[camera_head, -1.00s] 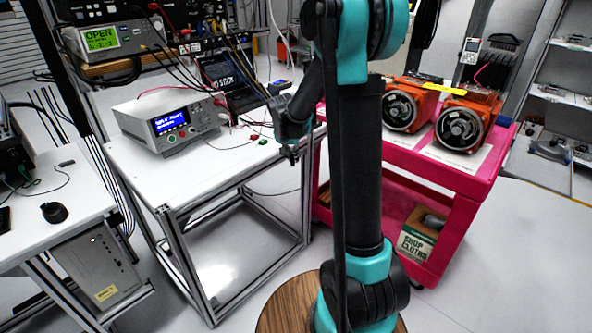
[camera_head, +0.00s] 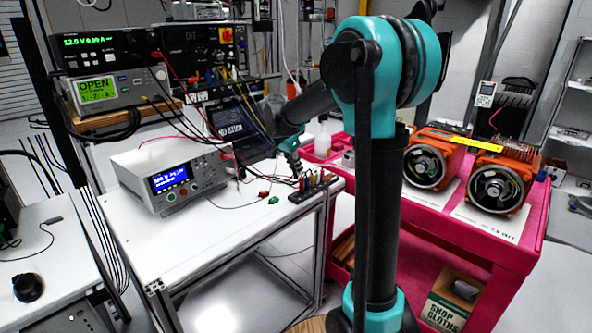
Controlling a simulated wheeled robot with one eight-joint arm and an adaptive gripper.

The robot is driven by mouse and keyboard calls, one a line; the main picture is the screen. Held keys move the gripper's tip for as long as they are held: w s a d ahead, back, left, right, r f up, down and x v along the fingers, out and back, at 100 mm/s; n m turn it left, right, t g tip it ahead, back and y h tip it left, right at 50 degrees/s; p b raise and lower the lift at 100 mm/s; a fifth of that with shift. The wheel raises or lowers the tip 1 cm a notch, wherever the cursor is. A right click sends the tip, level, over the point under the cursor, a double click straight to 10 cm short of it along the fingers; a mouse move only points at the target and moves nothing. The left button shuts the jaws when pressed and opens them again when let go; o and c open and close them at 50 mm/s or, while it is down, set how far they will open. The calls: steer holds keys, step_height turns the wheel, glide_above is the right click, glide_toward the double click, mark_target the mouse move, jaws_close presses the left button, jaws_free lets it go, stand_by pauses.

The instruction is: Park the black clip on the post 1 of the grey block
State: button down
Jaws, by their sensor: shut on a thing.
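My gripper (camera_head: 297,173) shows small in the head view, pointing down just above the left part of the grey block (camera_head: 309,192). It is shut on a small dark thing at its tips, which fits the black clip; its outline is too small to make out. The block is a dark strip near the right edge of the white table, with several coloured clips or posts standing along it. I cannot tell which post is number 1, or whether the held clip touches the block.
A red clip (camera_head: 263,194) and a green clip (camera_head: 273,200) lie on the white table (camera_head: 215,240) left of the block. A bench meter (camera_head: 172,177) with leads stands further left. A pink cart (camera_head: 450,225) with orange motors stands right.

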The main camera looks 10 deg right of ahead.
steer(key=shift+f, duration=3.4)
steer(key=shift+f, duration=0.15)
steer(key=c, duration=1.5)
jaws_free()
steer(key=shift+o, duration=0.2)
steer(key=shift+r, duration=3.5)
